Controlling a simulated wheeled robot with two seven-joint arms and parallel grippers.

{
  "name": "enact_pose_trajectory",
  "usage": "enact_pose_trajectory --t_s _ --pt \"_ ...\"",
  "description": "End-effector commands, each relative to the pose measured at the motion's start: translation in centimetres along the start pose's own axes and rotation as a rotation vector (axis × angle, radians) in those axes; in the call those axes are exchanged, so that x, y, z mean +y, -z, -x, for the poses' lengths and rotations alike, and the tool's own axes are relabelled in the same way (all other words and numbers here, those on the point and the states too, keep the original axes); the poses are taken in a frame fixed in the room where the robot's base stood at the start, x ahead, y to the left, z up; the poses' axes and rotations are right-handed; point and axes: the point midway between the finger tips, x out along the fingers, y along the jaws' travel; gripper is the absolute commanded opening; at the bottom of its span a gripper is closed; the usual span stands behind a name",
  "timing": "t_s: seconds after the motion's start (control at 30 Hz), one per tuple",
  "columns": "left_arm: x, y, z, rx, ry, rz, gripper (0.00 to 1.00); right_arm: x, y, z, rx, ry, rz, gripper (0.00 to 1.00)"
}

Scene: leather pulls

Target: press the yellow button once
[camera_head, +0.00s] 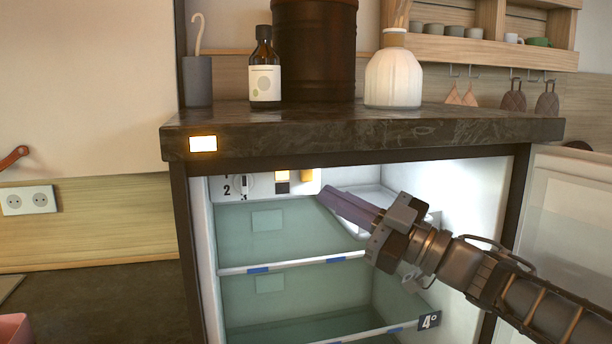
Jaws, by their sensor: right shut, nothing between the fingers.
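The yellow button (307,176) is on a white control panel (255,185) at the top inside an open, lit fridge. Its upper edge lies close under the counter's underside. My right gripper (322,194) reaches in from the right, shut and empty. Its fingertips show just below and slightly right of the button; I cannot tell whether they touch the panel. My left gripper is not in view.
Beside the button are a light-and-dark switch (282,182) and a numbered dial (243,185). Glass shelves (285,235) lie below. The dark counter (360,128) overhangs the fridge, with a bottle (265,80) on top. The open door (575,220) stands right.

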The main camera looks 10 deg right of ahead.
Motion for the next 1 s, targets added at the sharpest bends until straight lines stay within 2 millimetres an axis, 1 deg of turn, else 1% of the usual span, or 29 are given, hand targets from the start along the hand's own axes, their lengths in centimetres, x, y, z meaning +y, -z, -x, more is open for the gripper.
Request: enact_pose_trajectory --t_s 0.2,0.37,0.6,0.83,0.9,1.0 --pt "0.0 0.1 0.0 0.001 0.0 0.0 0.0 0.1 -0.1 -0.1 0.0 -0.001 0.0 0.0" --pt "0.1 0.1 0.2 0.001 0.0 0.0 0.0 0.4 -0.4 -0.6 0.0 -0.001 -0.002 0.0" --pt "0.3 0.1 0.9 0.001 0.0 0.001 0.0 1.8 -1.7 -2.3 -0.001 -0.002 -0.002 0.0" --pt "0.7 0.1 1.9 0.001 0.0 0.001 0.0 3.3 -3.1 -4.5 0.0 -0.001 -0.002 0.0" --pt "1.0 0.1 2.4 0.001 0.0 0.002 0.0 3.8 -3.4 -5.1 0.0 -0.001 -0.002 0.0" --pt "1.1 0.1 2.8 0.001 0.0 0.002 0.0 4.2 -3.9 -5.7 0.0 -0.001 -0.002 0.0"
